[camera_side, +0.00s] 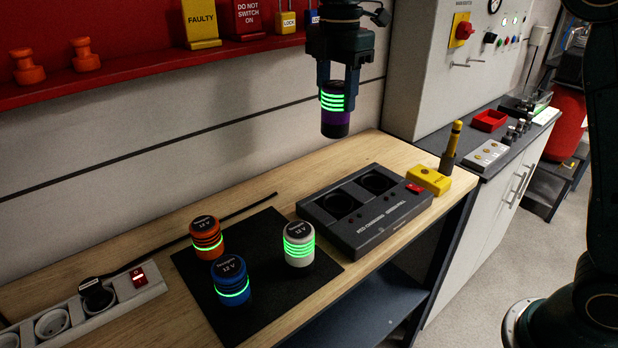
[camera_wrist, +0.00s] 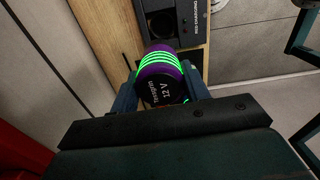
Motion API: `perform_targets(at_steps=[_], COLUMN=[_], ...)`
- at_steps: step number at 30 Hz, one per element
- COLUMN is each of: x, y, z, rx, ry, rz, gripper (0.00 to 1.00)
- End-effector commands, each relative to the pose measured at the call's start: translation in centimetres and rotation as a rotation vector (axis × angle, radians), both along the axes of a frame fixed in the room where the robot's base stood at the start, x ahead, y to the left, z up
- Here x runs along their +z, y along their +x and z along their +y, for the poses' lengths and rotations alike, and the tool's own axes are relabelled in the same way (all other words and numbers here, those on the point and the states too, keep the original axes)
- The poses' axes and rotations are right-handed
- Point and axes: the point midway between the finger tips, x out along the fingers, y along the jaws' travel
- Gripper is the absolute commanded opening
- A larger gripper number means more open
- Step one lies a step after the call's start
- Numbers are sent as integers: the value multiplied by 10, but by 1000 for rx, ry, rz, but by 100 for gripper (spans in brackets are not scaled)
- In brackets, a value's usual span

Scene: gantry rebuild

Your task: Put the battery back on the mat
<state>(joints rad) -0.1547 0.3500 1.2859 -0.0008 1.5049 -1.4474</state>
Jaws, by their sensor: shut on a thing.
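My gripper (camera_side: 336,82) is shut on a purple and black battery (camera_side: 335,118) with glowing green rings. It holds the battery upright in the air, above the back of the wooden bench. In the wrist view the battery (camera_wrist: 161,75) sits between the two fingers, its "12 V" end facing the camera. The black mat (camera_side: 270,290) lies on the bench to the lower left. An orange battery (camera_side: 207,241), a blue battery (camera_side: 231,285) and a white battery (camera_side: 299,249) stand on it.
A dark charging unit (camera_side: 365,225) with two empty round wells stands right of the mat. A yellow block (camera_side: 428,180) is beyond it. A power strip (camera_side: 80,310) and a black cable lie at the left. A red shelf (camera_side: 130,70) runs along the wall.

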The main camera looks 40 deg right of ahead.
Motion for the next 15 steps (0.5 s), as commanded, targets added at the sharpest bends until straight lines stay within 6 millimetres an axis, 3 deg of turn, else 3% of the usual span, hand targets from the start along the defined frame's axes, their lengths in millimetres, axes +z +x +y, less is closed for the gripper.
perform_targets(at_steps=[5, 15], x=[-17, -65], y=[17, 48], z=[29, 108], rx=[-1, -19], ry=[0, 0], rz=[3, 1], gripper=[7, 7])
